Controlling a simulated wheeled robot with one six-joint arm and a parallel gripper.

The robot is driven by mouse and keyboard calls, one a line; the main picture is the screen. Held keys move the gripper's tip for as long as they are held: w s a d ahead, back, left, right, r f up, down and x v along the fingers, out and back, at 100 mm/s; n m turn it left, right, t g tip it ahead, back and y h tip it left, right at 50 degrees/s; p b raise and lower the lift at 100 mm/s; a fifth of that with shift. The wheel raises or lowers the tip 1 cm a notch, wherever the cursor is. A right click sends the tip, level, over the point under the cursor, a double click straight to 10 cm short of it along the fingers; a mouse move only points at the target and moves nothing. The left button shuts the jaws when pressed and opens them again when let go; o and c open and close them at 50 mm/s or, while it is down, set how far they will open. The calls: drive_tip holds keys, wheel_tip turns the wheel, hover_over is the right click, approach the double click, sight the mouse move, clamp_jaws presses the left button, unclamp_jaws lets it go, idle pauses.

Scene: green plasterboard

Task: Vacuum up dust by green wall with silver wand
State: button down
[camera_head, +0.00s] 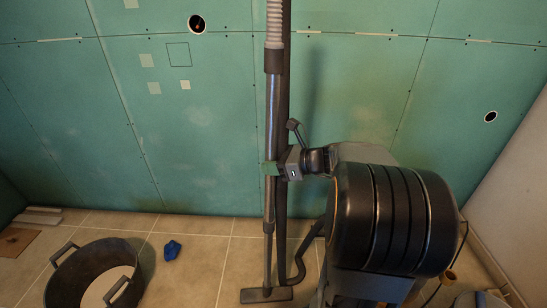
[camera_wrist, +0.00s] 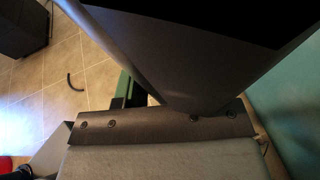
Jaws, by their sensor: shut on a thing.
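The silver wand (camera_head: 270,125) stands upright in front of the green wall (camera_head: 215,110). Its ribbed grey hose (camera_head: 275,22) joins at the top, and its dark floor head (camera_head: 266,295) rests on the tiles. My gripper (camera_head: 271,169) is shut on the wand around its middle, at a green band. In the wrist view a large dark shape and a grey edge fill much of the picture, and a green piece (camera_wrist: 121,116) shows beside them. Pale smudges (camera_head: 200,117) mark the wall; I cannot make out dust on the floor.
A black tub (camera_head: 77,258) with two handles stands on the floor at the left. A blue crumpled thing (camera_head: 172,250) lies right of it. Boards (camera_head: 38,217) lie in the far left corner.

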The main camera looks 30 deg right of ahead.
drive_tip(key=s+a+b, duration=0.3)
drive_tip(key=s+a, duration=0.1)
drive_tip(key=s, duration=0.6)
drive_tip(key=s+a+b, duration=0.3)
drive_tip(key=s+a, duration=0.2)
drive_tip(key=s, duration=0.6)
drive_tip(key=shift+s, duration=0.2)
idle(0.4)
drive_tip(key=w+d+p, duration=0.2)
drive_tip(key=w+d, duration=0.1)
drive_tip(key=w, duration=0.5)
drive_tip(key=w+d+p, duration=0.1)
drive_tip(key=w+d, duration=0.3)
drive_tip(key=w, duration=0.4)
drive_tip(key=w+d+p, duration=0.2)
drive_tip(key=w+d, duration=0.1)
drive_tip(key=w, duration=0.6)
drive_tip(key=shift+d+r+p, duration=0.15)
drive_tip(key=shift+d+p, duration=0.1)
drive_tip(key=shift+p, duration=0.1)
drive_tip(key=shift+r, duration=0.15)
